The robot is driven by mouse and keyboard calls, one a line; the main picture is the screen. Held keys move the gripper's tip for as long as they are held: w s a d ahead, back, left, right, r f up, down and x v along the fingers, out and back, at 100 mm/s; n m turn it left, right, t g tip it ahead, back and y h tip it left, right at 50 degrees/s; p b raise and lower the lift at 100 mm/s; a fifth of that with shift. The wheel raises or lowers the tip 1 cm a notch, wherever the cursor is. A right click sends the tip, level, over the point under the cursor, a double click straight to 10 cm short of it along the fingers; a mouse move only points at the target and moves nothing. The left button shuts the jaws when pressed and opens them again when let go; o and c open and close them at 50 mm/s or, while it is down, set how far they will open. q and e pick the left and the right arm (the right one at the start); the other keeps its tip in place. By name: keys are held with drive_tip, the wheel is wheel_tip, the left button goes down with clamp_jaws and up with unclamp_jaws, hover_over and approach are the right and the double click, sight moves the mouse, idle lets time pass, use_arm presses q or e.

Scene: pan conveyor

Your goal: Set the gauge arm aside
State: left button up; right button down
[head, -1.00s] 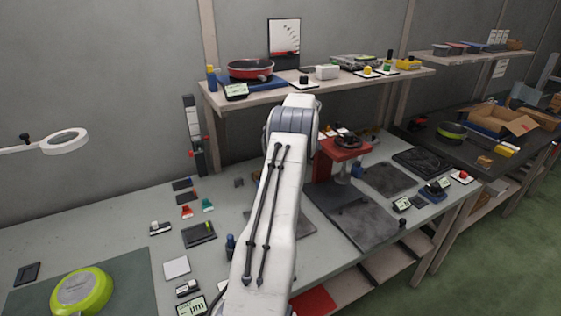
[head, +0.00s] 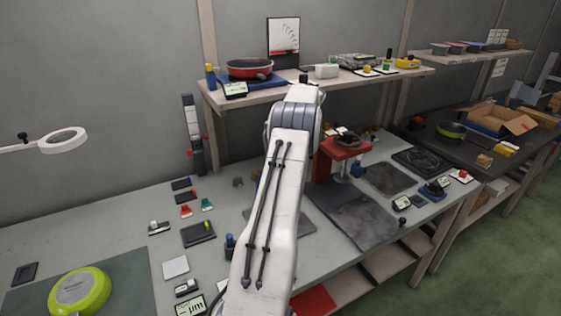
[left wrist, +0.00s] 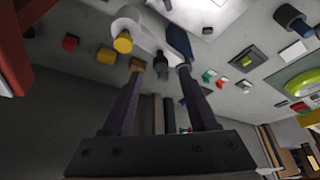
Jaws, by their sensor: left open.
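In the left wrist view a pale, rounded arm (left wrist: 146,37) with a yellow-capped end (left wrist: 123,43) lies across the space just beyond my left gripper (left wrist: 160,68); it looks like the gauge arm. A small dark knob (left wrist: 159,62) on or beside it shows between the two fingertips. My left gripper is open, its fingers apart on either side of the knob; I cannot tell whether they touch anything. In the head view my own arm hides this gripper and the gauge arm. My right gripper is not in view.
The red press (head: 345,149) stands on the bench right of my arm; its red side (left wrist: 12,60) is close in the wrist view. A green pan (head: 80,291) lies front left. Small tools cover the middle bench. A shelf (head: 280,96) crosses behind.

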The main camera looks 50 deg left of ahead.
use_arm(q)
drive_tip(key=v, duration=0.7)
drive_tip(key=shift+r, duration=0.1)
